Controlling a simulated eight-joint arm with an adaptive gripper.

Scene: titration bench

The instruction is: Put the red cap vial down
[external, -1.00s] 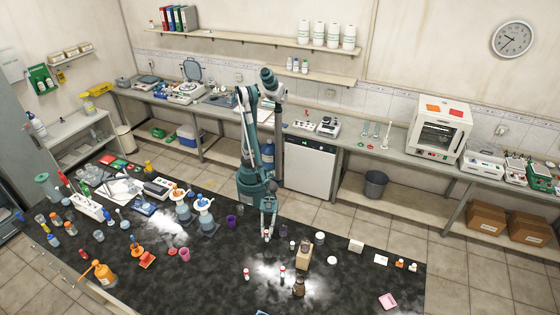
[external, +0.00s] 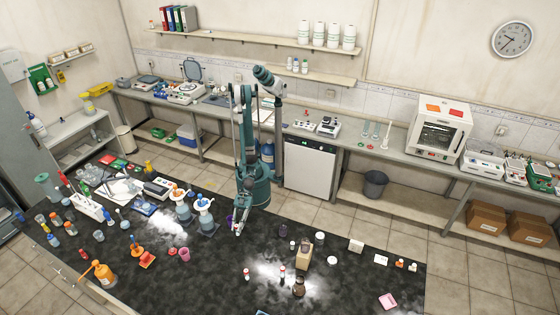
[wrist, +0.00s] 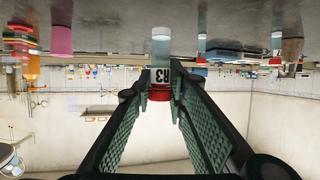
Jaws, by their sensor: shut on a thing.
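My gripper (external: 238,229) is low over the black bench, close to the purple cup. In the wrist view, which looks upside down, my gripper (wrist: 163,88) is shut on the red cap vial (wrist: 160,58). The fingers are around its red cap (wrist: 160,93). I cannot tell whether the base touches the bench top.
Two other small red-capped vials (external: 247,274) (external: 282,271) and a tan block (external: 304,256) stand to the right.

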